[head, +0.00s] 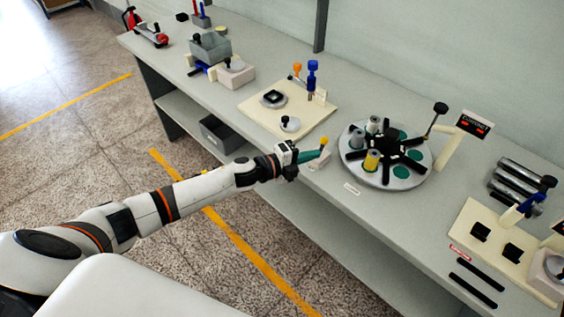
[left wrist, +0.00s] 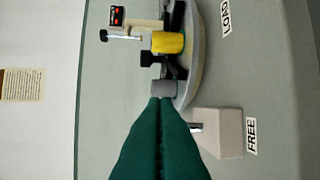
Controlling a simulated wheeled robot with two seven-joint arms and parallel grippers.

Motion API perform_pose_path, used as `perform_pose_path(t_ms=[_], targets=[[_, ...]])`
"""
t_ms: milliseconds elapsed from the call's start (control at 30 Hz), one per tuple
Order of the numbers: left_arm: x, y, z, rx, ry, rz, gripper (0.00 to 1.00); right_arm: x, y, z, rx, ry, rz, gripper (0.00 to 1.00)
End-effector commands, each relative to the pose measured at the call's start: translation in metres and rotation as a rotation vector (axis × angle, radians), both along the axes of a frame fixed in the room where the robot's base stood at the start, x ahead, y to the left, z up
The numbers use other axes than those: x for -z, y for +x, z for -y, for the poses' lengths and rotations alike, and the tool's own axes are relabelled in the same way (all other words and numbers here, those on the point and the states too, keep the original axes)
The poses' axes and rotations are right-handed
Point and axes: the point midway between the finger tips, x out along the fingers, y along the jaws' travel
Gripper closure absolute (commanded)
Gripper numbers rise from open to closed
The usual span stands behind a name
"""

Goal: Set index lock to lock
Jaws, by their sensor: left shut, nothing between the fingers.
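A small pale block (head: 320,161) stands at the front edge of the bench, beside the dial, with a yellow-tipped part (head: 324,141) above it. It looks like the index lock. In the left wrist view the block (left wrist: 222,134) has a short dark and metal pin at its left side and a FREE label (left wrist: 251,137) next to it. My left gripper (head: 318,154) has its green fingers shut and empty, close beside the block. The fingers hide part of the lock, so I cannot tell whether they touch it. My right gripper is out of view.
The round grey dial (head: 415,180) carries a black spider, grey spools and a yellow spool (head: 372,161). A CONTACT display (head: 475,124) stands behind it. A cream board (head: 265,117) lies left, and another board (head: 478,222) lies right. A LOAD label (left wrist: 226,16) lies near the dial.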

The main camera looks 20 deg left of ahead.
Motion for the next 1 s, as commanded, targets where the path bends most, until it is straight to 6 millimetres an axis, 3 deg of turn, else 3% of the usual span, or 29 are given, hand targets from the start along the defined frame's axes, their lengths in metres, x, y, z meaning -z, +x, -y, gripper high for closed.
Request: perform_pose_path(t_ms=[233, 467, 600, 1000], targets=[[-0.015, -0.037, -0.032, 0.001, 0.004, 0.0, 1.0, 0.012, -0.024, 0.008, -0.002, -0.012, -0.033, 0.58], [-0.029, -0.063, -0.054, 0.001, 0.0, -0.001, 1.0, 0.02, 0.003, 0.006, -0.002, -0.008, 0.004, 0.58], [-0.034, -0.07, -0.06, 0.001, 0.0, 0.0, 1.0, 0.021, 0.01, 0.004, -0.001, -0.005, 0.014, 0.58], [-0.036, -0.071, -0.061, 0.0, 0.0, 0.001, 1.0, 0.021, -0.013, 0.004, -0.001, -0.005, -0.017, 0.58]])
